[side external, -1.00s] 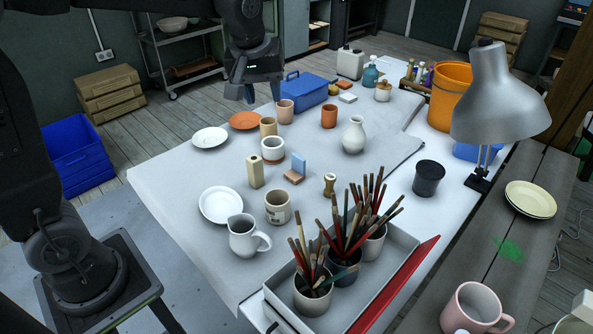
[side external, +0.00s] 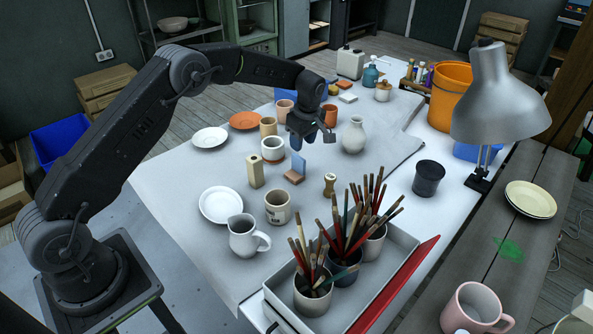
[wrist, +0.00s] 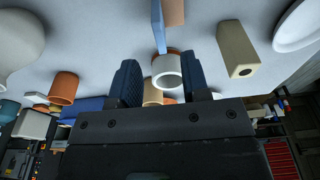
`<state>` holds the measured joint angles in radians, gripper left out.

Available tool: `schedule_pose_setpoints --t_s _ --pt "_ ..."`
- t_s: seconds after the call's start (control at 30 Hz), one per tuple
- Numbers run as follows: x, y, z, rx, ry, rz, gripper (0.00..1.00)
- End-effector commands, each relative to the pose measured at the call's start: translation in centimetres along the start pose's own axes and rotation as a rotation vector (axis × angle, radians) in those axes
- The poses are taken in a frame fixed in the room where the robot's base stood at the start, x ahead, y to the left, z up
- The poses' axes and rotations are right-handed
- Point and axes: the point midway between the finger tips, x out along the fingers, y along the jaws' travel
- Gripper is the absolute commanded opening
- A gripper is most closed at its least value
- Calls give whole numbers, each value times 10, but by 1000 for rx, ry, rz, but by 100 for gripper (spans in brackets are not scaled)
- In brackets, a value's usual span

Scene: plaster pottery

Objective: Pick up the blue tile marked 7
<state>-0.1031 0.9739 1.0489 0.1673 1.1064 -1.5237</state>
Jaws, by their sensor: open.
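The blue tile (side external: 300,163) stands upright on the grey table covering beside a reddish-brown block (side external: 294,177) in the side view. No mark can be read on it. In the wrist view the tile (wrist: 158,27) shows edge-on at the top, with the brown block (wrist: 174,12) to its right. My gripper (side external: 312,143) is above the table, just behind and above the tile in the side view, and does not appear to touch it. In the wrist view its two blue fingers (wrist: 159,64) are apart with nothing held; the tile lies beyond their tips.
A cream block (side external: 255,171), a white-and-orange cup (side external: 273,156) and a small wooden piece (side external: 330,184) stand close around the tile. A white vase (side external: 353,136) is to the right. A mug (side external: 278,212) and a brush tray (side external: 400,262) are nearer the camera.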

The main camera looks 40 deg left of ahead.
Motion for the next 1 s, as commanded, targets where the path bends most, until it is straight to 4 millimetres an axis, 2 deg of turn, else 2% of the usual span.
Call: schedule_pose_setpoints --t_s 0.1,0.2,0.43,0.7,0.83,1.0 --pt "25 -1 0 1 0 -4 43" --pt "38 0 0 1 0 -2 43" --pt "53 0 -1 2 0 -1 43" --pt "91 1 -6 1 0 0 43" --pt "99 1 -6 0 0 2 43" --pt "100 1 -6 1 1 3 43"
